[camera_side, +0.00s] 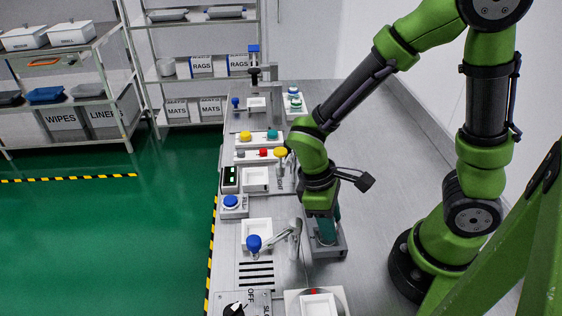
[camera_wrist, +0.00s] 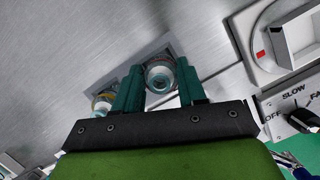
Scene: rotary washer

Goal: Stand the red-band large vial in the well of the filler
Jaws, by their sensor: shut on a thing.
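My gripper (camera_wrist: 160,88) has its two teal fingers on either side of a round, pale-topped vial (camera_wrist: 160,74) and is shut on it. The vial's band colour is not clear, so I cannot confirm it is the red-band large vial. It is over or in a grey metal holder (camera_wrist: 120,76); whether it is lifted is not clear. In the side view my gripper (camera_side: 323,232) points down at this holder (camera_side: 330,251), and the fingers hide the vial. A second vial with a yellowish ring (camera_wrist: 102,104) is left of the fingers. I cannot identify the filler with certainty.
A blue-knobbed tap (camera_side: 255,243) stands by a white basin left of my gripper. A turntable with a white tray and red mark (camera_side: 314,292) and a dial box (camera_side: 235,308) are in front. Racks with coloured caps (camera_side: 258,136) and a post stand (camera_side: 262,78) are farther back.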

